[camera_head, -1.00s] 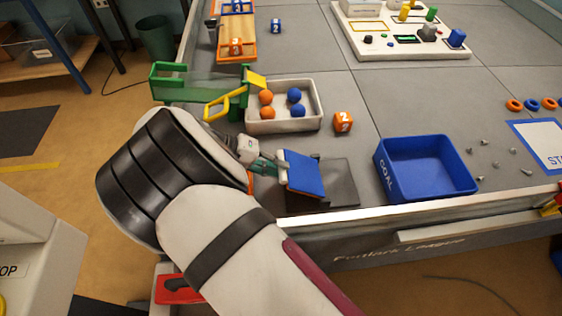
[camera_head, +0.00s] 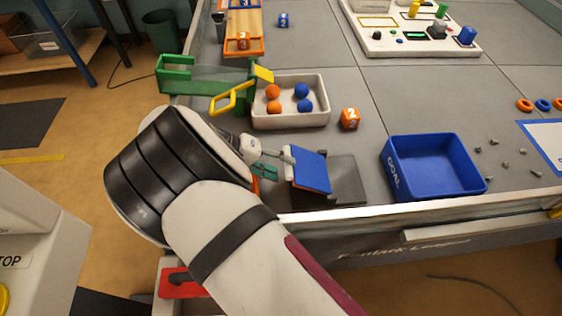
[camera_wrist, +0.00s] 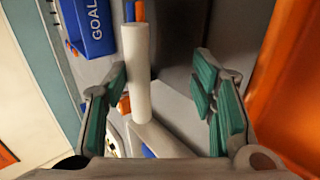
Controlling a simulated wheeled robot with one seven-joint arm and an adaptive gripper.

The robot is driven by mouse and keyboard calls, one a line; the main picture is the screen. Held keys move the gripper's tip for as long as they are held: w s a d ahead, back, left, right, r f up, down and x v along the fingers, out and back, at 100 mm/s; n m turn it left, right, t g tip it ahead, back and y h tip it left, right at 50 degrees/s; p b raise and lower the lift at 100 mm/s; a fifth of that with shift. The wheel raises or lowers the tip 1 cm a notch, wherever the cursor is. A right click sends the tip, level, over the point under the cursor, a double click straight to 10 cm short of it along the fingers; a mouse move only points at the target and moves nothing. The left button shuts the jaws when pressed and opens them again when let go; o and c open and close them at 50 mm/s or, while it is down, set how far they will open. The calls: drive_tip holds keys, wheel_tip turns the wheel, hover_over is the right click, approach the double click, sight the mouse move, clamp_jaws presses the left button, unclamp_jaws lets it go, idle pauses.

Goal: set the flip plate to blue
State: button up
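The flip plate (camera_head: 309,171) is at the table's near edge in the head view. It is tilted, its blue face showing, beside a flat dark panel (camera_head: 347,180). My gripper (camera_head: 277,165) is just left of the plate, its green fingers apart; whether a finger touches it I cannot tell. In the wrist view my gripper (camera_wrist: 160,100) is open, with nothing clearly held. A large orange surface (camera_wrist: 285,85) fills the right side there; I cannot tell whether it is the plate's other face. A white rod-like part (camera_wrist: 136,75) shows between the fingers.
A blue GOAL bin (camera_head: 437,187) stands right of the plate. Behind are a white tray (camera_head: 290,123) with orange and blue balls, an orange cube (camera_head: 350,118) and a green stand (camera_head: 205,80) with a yellow handle. The grey table between cube and bin is clear.

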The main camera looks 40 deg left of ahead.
drive_tip(key=shift+s+f, duration=0.1)
drive_tip(key=shift+s, duration=0.05)
wheel_tip(320, 180, up, 10)
idle(0.7)
drive_tip(key=shift+w, duration=0.2)
